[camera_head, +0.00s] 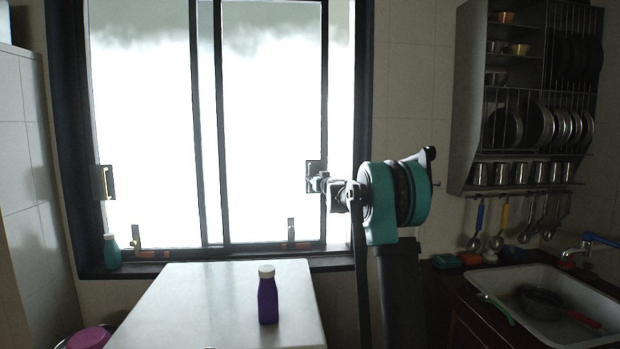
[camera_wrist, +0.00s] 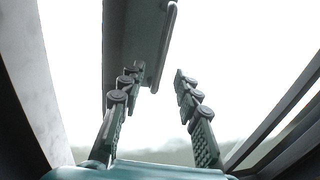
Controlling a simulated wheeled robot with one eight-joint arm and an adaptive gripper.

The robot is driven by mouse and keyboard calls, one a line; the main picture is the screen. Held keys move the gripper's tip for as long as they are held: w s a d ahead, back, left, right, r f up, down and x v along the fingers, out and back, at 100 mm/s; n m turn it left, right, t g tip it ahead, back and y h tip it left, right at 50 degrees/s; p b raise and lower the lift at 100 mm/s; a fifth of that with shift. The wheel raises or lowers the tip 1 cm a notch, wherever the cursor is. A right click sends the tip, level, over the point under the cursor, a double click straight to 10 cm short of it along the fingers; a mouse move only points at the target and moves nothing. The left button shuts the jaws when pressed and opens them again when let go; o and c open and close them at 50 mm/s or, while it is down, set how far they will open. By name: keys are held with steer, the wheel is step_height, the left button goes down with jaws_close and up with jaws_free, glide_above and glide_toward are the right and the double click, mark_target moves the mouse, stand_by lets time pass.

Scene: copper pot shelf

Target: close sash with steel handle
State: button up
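The window has two glazed sashes in a dark frame. The right sash (camera_head: 324,90) has a bright gap between its right edge and the right jamb (camera_head: 363,90). A dark plate with a handle (camera_head: 312,167) is on that sash's right edge, partly hidden by my gripper (camera_head: 318,183). Another handle (camera_head: 104,182) is on the left sash. In the wrist view my gripper (camera_wrist: 160,72) has its two fingers apart. A grey handle bar (camera_wrist: 140,35) comes down from the top, its lower end between the fingertips, nearer the left finger. I cannot tell whether they touch.
A white table (camera_head: 210,300) below the window carries a purple bottle (camera_head: 268,298). A teal bottle (camera_head: 112,251) stands on the sill at left. A dish rack (camera_head: 530,90) hangs at right above a sink (camera_head: 560,290).

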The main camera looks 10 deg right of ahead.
mark_target(310, 190)
steer(key=w, duration=0.2)
steer(key=w+a, duration=0.1)
steer(key=w, duration=0.2)
steer(key=shift+w, duration=0.3)
steer(key=shift+c, duration=0.6)
jaws_close()
